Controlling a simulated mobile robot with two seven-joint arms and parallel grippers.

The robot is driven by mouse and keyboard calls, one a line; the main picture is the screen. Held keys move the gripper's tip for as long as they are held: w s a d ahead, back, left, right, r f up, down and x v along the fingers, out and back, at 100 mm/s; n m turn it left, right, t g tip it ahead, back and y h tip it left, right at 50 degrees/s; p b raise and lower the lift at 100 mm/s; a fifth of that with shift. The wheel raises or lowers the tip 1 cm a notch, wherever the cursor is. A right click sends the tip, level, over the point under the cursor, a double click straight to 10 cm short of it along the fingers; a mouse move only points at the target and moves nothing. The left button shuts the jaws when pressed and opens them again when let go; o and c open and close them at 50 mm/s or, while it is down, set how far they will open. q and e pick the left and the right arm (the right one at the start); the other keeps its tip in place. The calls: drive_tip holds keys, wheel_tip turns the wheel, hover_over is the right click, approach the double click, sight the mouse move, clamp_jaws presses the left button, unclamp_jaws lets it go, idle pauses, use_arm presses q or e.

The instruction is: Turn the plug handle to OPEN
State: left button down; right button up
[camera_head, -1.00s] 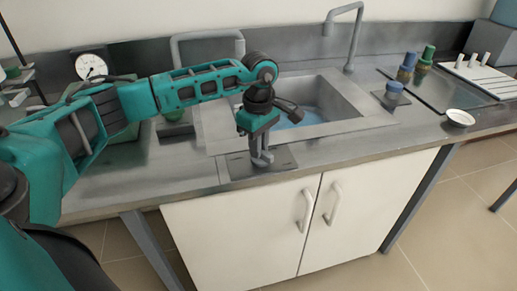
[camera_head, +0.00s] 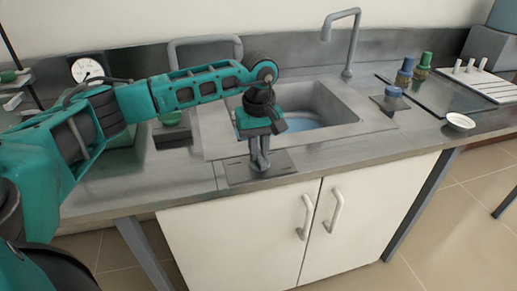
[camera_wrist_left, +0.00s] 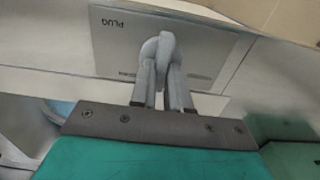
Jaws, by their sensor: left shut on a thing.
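The plug handle (camera_wrist_left: 166,45) is a small grey piece on a flat grey plate that reads PLUG upside down in the left wrist view. The plate (camera_head: 282,161) lies on the counter's front edge, before the sink, in the head view. My left gripper (camera_head: 259,165) comes down from above onto the plate. In the left wrist view its two grey fingers (camera_wrist_left: 163,75) are shut on the handle, one on each side. The fingers hide much of the handle in the head view. The right gripper is not in view.
The sink (camera_head: 320,108) with bluish water in its basin lies just behind the gripper, with a tall faucet (camera_head: 346,45) behind it. Capped bottles (camera_head: 404,72) and a white dish (camera_head: 460,121) stand to the right. A round dial (camera_head: 87,69) is at the back left.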

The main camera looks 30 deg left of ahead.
sight(259, 153)
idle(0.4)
use_arm(q)
drive_tip(key=c, duration=1.1)
unclamp_jaws()
wheel_tip(259, 153, up, 13)
drive_tip(key=shift+p, duration=0.45)
